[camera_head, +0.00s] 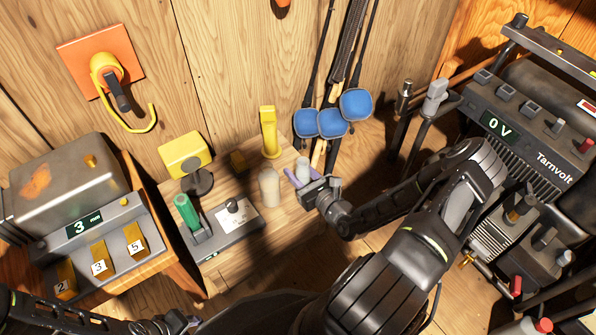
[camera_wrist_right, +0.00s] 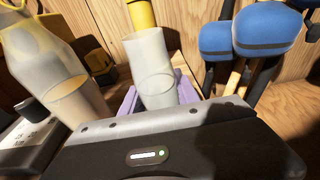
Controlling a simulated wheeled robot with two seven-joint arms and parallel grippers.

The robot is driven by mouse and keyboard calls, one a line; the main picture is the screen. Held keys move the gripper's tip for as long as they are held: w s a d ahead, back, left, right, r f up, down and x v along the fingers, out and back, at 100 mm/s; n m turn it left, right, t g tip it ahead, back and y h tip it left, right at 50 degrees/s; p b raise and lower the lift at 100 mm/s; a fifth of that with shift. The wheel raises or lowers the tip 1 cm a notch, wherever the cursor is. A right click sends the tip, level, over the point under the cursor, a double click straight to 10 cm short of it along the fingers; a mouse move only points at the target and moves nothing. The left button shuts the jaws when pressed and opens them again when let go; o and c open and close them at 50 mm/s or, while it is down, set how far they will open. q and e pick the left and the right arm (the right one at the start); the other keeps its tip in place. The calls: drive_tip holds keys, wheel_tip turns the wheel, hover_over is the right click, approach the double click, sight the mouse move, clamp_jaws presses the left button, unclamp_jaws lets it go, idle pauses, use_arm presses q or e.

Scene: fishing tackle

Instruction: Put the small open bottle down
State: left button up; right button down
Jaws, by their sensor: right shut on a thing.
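The small open bottle (camera_head: 302,168) is a pale, translucent cylinder, seen in the head view at the right end of the small wooden table (camera_head: 235,258). My right gripper (camera_head: 300,179) is shut on it with its purple fingers. In the right wrist view the bottle (camera_wrist_right: 153,68) stands about upright between the fingers (camera_wrist_right: 183,88). I cannot tell whether its base touches the tabletop. A larger translucent bottle (camera_head: 269,187) stands just left of it; it also shows in the wrist view (camera_wrist_right: 45,75). My left gripper (camera_head: 178,322) is at the bottom edge, mostly cut off.
A yellow upright object (camera_head: 269,133) stands behind the bottles. A grey device with a green handle (camera_head: 188,212) and a yellow-headed item (camera_head: 184,155) are to the left. Blue-ended rods (camera_head: 333,122) lean behind my right gripper. The Tarnvolt unit (camera_head: 525,135) is at right.

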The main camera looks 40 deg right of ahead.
drive_tip(key=c, duration=0.9)
unclamp_jaws()
drive_tip(key=shift+f, duration=0.1)
drive_tip(key=shift+r, duration=0.2)
drive_tip(key=shift+s, duration=0.3)
drive_tip(key=s+r+p, duration=0.1)
drive_tip(key=s+p, duration=0.3)
drive_tip(key=s, duration=0.7)
drive_tip(key=shift+s+a+r, duration=0.15)
drive_tip(key=shift+r, duration=0.25)
